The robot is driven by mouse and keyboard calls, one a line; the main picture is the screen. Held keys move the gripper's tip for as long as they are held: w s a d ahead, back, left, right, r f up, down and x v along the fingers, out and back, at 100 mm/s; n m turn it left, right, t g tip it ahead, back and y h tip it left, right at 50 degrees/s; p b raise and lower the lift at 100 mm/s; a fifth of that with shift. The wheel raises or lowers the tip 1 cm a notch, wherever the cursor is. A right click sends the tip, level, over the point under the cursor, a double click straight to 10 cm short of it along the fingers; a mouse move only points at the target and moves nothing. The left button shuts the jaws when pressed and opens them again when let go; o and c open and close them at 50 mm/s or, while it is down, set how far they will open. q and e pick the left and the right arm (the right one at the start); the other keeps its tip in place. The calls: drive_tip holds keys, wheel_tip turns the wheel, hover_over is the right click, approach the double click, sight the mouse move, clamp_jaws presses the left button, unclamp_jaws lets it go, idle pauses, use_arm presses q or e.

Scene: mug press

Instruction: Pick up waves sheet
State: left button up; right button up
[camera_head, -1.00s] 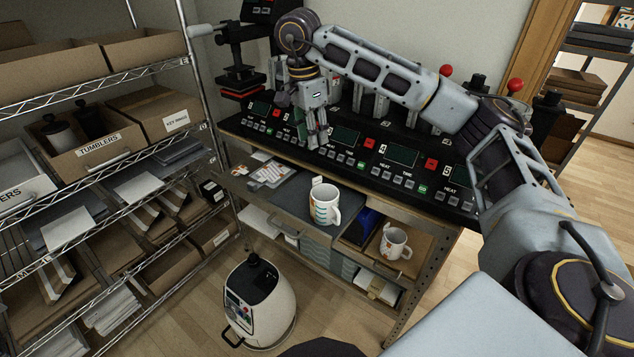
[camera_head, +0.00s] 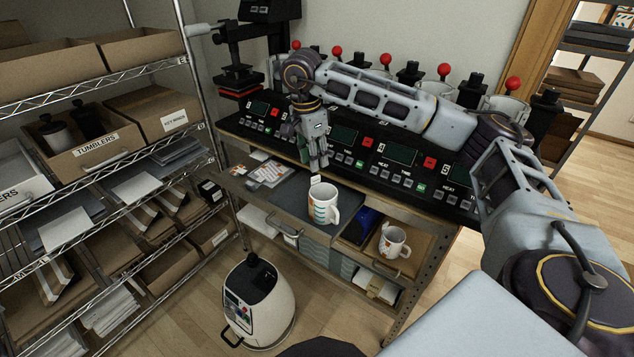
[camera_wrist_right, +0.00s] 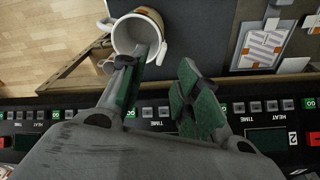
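Several small printed sheets (camera_head: 268,172) lie at the left of the pulled-out shelf under the press panel. One sheet with an orange-and-white pattern (camera_wrist_right: 263,46) shows in the right wrist view; I cannot tell surely which is the waves sheet. My right gripper (camera_head: 314,163) hangs over the panel's front edge, to the right of the sheets and above and behind a white patterned mug (camera_head: 322,206). In the right wrist view the gripper (camera_wrist_right: 168,58) has its fingers apart with nothing between them; the mug (camera_wrist_right: 128,36) is beyond the left finger. My left gripper is out of view.
The dark press panel (camera_head: 343,137) with buttons and red-knobbed levers runs behind the shelf. A second mug (camera_head: 392,242) stands in an open drawer at the right. A wire rack with boxes (camera_head: 85,152) stands at the left. A white canister (camera_head: 262,300) is on the floor.

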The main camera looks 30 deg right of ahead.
sight(316, 176)
drive_tip(key=shift+f, duration=0.6)
drive_tip(key=shift+f, duration=0.1)
drive_tip(key=shift+d+f+p, duration=0.15)
drive_tip(key=shift+f+p, duration=0.2)
drive_tip(key=shift+f, duration=0.9)
drive_tip(key=shift+d+f+p, duration=0.1)
drive_tip(key=shift+f+p, duration=0.25)
drive_tip(key=shift+f, duration=0.9)
drive_tip(key=shift+c, duration=0.5)
clamp_jaws()
